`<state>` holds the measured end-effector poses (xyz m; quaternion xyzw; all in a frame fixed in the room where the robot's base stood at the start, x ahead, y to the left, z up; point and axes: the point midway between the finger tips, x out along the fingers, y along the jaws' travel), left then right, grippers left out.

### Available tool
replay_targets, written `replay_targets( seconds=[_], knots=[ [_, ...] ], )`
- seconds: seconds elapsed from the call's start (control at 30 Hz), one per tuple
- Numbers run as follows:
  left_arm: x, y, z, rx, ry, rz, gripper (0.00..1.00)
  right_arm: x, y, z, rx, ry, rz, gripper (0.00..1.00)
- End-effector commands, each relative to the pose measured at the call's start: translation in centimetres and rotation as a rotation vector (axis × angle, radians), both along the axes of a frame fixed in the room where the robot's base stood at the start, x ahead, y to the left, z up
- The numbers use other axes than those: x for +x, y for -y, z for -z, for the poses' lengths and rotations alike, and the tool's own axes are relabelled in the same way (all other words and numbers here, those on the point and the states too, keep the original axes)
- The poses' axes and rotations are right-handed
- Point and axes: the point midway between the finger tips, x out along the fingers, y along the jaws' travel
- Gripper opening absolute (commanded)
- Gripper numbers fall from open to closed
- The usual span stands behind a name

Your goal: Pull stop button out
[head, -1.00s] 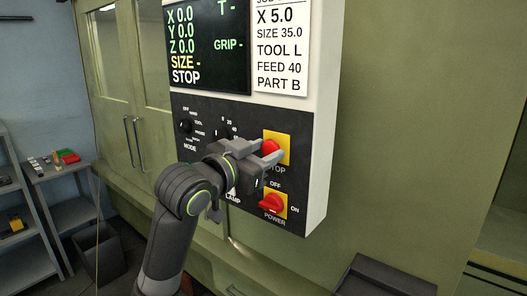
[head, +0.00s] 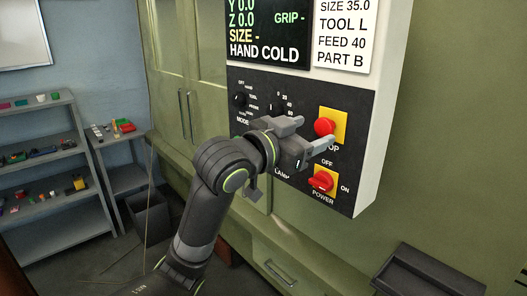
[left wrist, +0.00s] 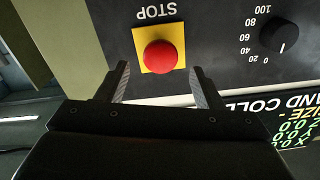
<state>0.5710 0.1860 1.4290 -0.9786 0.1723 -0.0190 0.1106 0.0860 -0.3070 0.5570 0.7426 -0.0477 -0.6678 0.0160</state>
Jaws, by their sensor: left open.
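The red stop button (head: 324,127) sits on a yellow square plate on the black control panel (head: 255,92). In the left wrist view the stop button (left wrist: 160,56) shows upside down, in line with the gap between the fingers and beyond their tips. My left gripper (head: 311,132) is open and empty, just in front of the panel and apart from the button. Its fingers also show in the left wrist view (left wrist: 158,78), one on each side of the gap. The screen (head: 268,32) reads HAND COLD. My right gripper is not in view.
A red power switch (head: 321,182) on a yellow plate is below the button. Dials (head: 276,108) are left of it. A dark tray (head: 440,270) is at lower right. Grey shelves (head: 45,165) with small parts stand at far left.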

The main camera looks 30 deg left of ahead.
Motion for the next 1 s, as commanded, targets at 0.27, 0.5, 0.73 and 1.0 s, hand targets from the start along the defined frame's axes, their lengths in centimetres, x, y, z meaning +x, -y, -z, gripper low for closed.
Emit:
replay_targets(
  seconds=[0.27, 0.5, 0.73, 1.0],
  knots=[
    [-4.2, -1.7, 0.1, 0.006, 0.004, -0.004, 0.61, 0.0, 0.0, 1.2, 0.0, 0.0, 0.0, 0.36],
    [-6.4, -2.4, 0.5, 0.005, 0.006, 0.002, 0.61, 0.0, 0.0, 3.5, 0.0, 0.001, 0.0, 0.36],
    [-8.0, -2.9, 0.5, 0.004, 0.006, 0.001, 0.61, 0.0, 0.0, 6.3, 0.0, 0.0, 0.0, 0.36],
    [-10.1, -3.7, 0.4, 0.005, 0.006, -0.001, 0.61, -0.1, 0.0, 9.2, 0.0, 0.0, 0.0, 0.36]
  ],
)
